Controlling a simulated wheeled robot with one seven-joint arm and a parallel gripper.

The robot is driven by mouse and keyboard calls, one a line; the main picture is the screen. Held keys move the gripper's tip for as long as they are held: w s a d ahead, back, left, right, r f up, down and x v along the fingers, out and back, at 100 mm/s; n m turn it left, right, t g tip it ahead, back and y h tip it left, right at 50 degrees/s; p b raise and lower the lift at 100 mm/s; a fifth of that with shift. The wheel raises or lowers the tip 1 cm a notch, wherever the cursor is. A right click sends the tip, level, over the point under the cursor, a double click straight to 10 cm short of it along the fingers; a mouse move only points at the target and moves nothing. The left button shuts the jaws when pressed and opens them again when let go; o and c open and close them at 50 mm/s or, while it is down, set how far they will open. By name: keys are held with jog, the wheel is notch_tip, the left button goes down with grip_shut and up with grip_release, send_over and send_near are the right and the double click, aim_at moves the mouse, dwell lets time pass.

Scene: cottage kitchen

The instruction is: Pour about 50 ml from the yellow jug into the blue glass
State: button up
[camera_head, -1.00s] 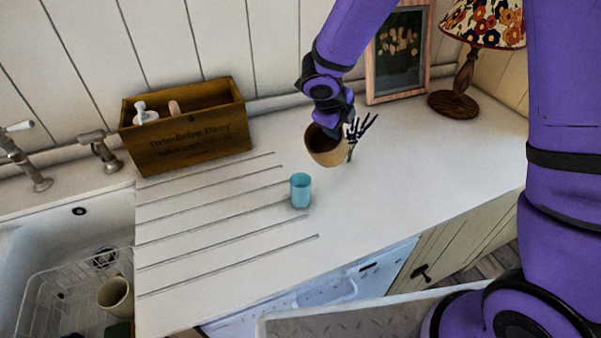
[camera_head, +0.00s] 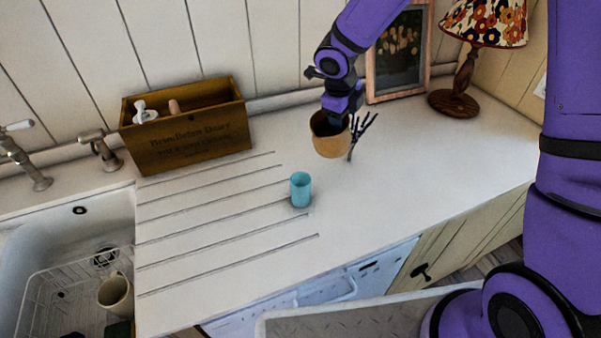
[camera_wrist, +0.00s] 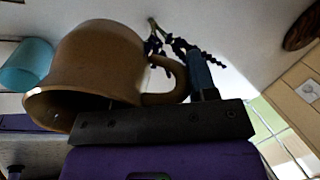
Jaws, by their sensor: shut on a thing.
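The yellow jug (camera_head: 330,143) is held by my gripper (camera_head: 341,108) above the worktop in the head view, to the right of and behind the blue glass. In the wrist view the jug (camera_wrist: 100,55) shows large, its dark mouth towards the lower left. The gripper (camera_wrist: 190,85) is at the jug's handle there; its grip on the handle is partly hidden. The blue glass (camera_head: 300,190) stands upright on the worktop, apart from the jug. It also shows at the left edge of the wrist view (camera_wrist: 25,65). I cannot see what is inside either vessel.
A lavender sprig (camera_head: 358,134) is right beside the jug. A wooden box (camera_head: 190,138) stands at the back left, a framed picture (camera_head: 398,55) and a lamp (camera_head: 455,100) at the back right. The sink (camera_head: 50,235) with a rack is at left. The worktop around the glass is clear.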

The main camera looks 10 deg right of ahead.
jog(key=shift+w+d+f+g, duration=0.15)
jog(key=shift+g, duration=0.15)
jog(key=shift+w+d+f+y, duration=0.1)
jog(key=shift+y, duration=0.2)
jog(key=shift+w+d+p, duration=0.15)
jog(key=shift+w+p, duration=0.05)
jog(key=shift+p, duration=0.15)
jog(key=shift+g+y, duration=0.3)
jog(key=shift+w+d+r+p, duration=0.2)
jog(key=shift+r+p, duration=0.05)
jog(key=shift+p, duration=0.2)
jog(key=shift+w+r+g+y, duration=0.1)
jog(key=shift+g+y, duration=0.2)
jog(key=shift+w+d, duration=0.1)
jog(key=shift+w+d+r+g+y, duration=0.1)
jog(key=shift+d+r+g+y, duration=0.05)
jog(key=shift+r+g+y, duration=0.15)
